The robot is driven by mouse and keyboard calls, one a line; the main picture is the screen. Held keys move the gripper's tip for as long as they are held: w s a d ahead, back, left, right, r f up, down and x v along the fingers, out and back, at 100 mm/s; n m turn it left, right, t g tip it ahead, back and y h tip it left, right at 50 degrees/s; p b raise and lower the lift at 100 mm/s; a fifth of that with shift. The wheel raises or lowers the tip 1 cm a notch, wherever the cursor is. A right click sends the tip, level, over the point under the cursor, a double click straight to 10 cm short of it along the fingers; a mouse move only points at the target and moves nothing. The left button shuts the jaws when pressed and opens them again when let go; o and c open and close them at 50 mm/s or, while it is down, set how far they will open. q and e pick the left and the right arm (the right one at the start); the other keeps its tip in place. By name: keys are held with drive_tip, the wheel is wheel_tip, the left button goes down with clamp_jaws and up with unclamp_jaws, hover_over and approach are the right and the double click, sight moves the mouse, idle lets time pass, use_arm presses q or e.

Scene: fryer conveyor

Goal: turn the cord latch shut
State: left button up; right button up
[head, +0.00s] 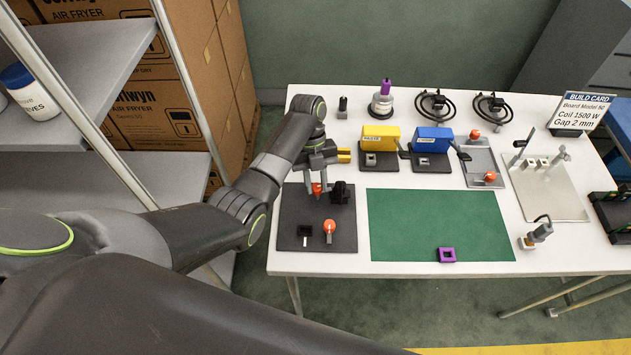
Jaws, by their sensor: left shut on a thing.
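A dark plate (290,240) lies at the left end of the white table. On it stand a black block (342,192), a small black piece (304,231) and an orange-red knob (329,226) on a light stem. My left gripper (318,184) points down over the back of this plate, its fingers closed on another orange-red knob (317,189). The fingers partly hide that knob and its base. I cannot tell for sure which of these parts is the cord latch, or how far it is turned. My right gripper is out of view.
A green mat (440,225) with a purple square piece (446,255) lies right of the plate. Yellow (381,136) and blue (432,140) units stand behind it. A grey tray (475,153) and metal plate (565,195) are further right. A shelf (75,75) stands left.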

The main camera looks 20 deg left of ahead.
use_arm(q)
drive_tip(key=shift+w+r+m+y, duration=0.1)
drive_tip(key=shift+m+y, duration=0.5)
drive_tip(key=shift+m, duration=0.9)
drive_tip(key=o, duration=1)
drive_tip(key=p+v, duration=0.8)
drive_tip(key=v, duration=0.9)
drive_tip(key=shift+w, duration=0.25)
